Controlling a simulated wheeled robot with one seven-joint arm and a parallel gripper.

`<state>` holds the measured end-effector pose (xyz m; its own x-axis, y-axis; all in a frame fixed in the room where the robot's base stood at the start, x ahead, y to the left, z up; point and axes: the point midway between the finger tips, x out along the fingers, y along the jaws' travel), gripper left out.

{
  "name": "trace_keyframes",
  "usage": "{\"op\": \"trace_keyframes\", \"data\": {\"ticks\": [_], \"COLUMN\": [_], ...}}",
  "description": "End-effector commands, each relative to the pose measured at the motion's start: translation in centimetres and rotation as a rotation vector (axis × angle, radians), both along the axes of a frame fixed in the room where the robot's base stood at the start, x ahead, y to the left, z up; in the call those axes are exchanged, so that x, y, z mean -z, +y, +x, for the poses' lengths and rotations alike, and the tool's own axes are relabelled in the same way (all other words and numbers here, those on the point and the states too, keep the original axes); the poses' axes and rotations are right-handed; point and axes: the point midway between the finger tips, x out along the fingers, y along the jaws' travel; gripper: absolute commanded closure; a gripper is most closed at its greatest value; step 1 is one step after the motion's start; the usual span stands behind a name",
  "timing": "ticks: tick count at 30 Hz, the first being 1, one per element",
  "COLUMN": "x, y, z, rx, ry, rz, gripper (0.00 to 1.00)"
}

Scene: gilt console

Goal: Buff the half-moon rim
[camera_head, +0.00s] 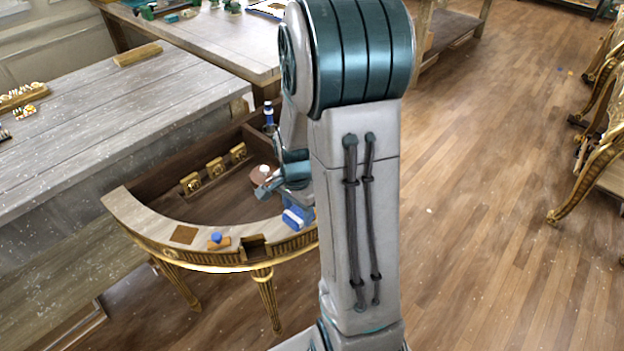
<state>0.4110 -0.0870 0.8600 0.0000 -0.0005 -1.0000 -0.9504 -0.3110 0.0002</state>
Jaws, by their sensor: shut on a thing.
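The half-moon console (128,207) has a pale curved rim top, a gilt fluted edge and gilt legs. Its inside is an open brown recess. My gripper (296,205) is at the right part of the rim, partly hidden by my own arm. It is shut on a blue block with a white band (298,217), which is at the rim; I cannot tell whether it touches. The rim's far right end is hidden behind my arm.
On the rim are a brown square (184,234) and a blue-topped orange piece (216,240). In the recess stand several gilt blocks (215,168), a white-topped round pot (262,174) and a blue bottle (268,112). A grey workbench (100,110) adjoins at left.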

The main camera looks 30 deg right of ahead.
Motion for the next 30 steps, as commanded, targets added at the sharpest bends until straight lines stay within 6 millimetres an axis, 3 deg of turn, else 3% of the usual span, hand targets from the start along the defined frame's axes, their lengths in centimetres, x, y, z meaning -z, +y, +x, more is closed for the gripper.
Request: {"op": "trace_keyframes", "data": {"ticks": [3,30], "x": [-1.9,-7.1], "y": [-0.1,-0.2], "z": [0.0,0.0], "rx": [0.001,0.004], "ry": [-0.002,-0.001], "rz": [0.0,0.0], "gripper": [0.75,0.75]}}
